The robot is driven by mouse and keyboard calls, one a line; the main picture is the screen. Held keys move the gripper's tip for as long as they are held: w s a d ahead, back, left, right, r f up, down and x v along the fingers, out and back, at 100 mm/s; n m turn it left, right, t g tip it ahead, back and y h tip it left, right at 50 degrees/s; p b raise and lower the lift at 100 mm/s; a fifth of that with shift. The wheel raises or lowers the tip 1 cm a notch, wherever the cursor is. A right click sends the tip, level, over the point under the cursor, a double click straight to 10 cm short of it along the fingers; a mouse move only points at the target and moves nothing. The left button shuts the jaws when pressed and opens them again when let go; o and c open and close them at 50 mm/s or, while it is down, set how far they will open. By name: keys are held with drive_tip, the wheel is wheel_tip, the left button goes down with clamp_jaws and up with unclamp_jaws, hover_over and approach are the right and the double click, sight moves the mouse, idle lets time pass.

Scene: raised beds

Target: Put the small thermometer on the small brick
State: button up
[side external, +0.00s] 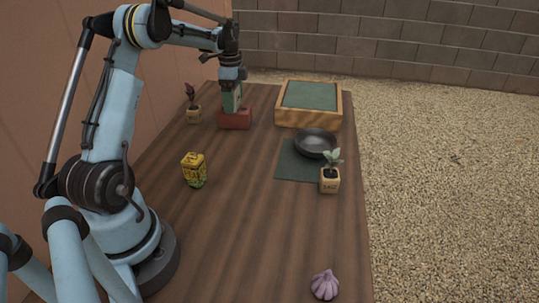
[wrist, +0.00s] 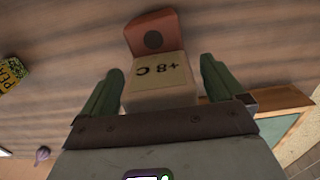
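The small thermometer is a pale block marked "+8 C" (wrist: 158,72) in the wrist view. It sits between the two green fingers of my gripper (wrist: 162,85), with narrow gaps showing at its sides, so the fingers look open around it. The small brick, reddish with a dark round hole (wrist: 150,28), shows just beyond the thermometer. In the side view my gripper (side external: 232,98) points down right over the red brick (side external: 235,119), and its finger largely hides the thermometer. The thermometer appears to be on the brick, but the contact is hidden.
A potted plant (side external: 194,114) stands left of the brick. A wooden tray with a green inside (side external: 284,116) is to the right. A dark bowl (side external: 316,143) rests on a green mat (side external: 290,173) near a sage pot (side external: 330,182). A yellow tin (side external: 194,170) and garlic bulb (side external: 325,285) stand nearer.

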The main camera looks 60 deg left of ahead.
wheel_tip(320, 180, up, 12)
drive_tip(key=shift+f, duration=0.25)
drive_tip(key=shift+d+r, duration=0.1)
drive_tip(key=shift+r, duration=0.3)
drive_tip(key=s+d+r+n+t+y, duration=0.1)
drive_tip(key=d+n+t, duration=0.1)
drive_tip(key=d, duration=0.7)
drive_tip(key=d+r+n+t, duration=0.1)
drive_tip(key=d+r+n, duration=0.1)
drive_tip(key=d, duration=0.7)
drive_tip(key=s+d+f+n+t, duration=0.2)
drive_tip(key=s+d+f, duration=0.2)
drive_tip(key=d, duration=0.3)
drive_tip(key=s+d+f+n+t+h, duration=0.1)
drive_tip(key=s+d+f+n+t, duration=0.1)
drive_tip(key=d, duration=0.5)
drive_tip(key=s+f+n, duration=0.1)
drive_tip(key=s+f, duration=0.1)
drive_tip(key=s, duration=0.1)
drive_tip(key=shift+s+d+f, duration=0.15)
drive_tip(key=shift+s+f, duration=0.15)
drive_tip(key=shift+s, duration=0.05)
